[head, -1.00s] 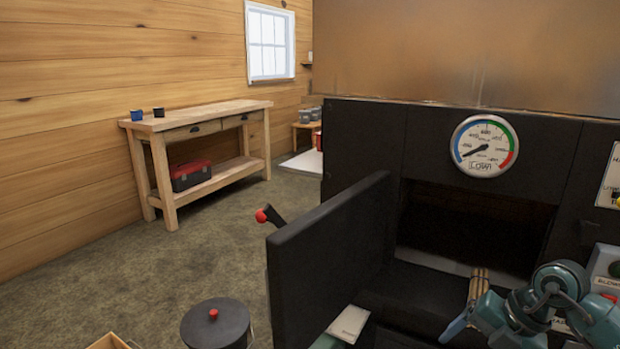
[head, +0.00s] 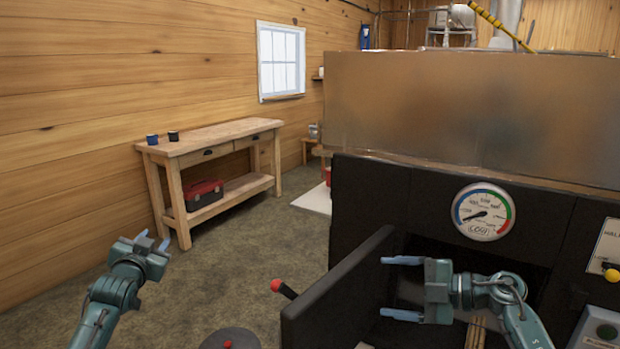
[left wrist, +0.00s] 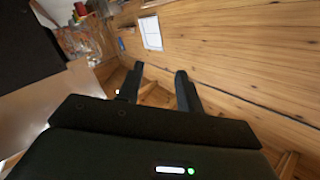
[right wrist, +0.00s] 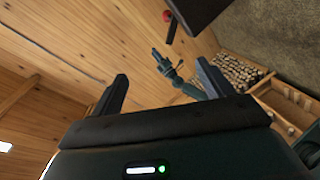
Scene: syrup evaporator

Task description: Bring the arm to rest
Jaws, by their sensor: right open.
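My left gripper (head: 152,241) is raised at the left of the head view, over the floor, with its fingers apart and nothing between them. Its two fingers (left wrist: 158,80) also stand apart in the left wrist view. My right gripper (head: 390,287) is in front of the black firebox opening, pointing left, with its fingers wide apart and empty. In the right wrist view its fingers (right wrist: 161,83) are open too, and my left arm shows beyond them.
The black firebox door (head: 335,285) stands open, close to my right gripper. Split wood (head: 475,332) shows below that gripper. A gauge (head: 483,211) is on the evaporator front. A workbench (head: 215,140) stands at the left wall. A dark lid (head: 230,338) is low in front. The floor between is clear.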

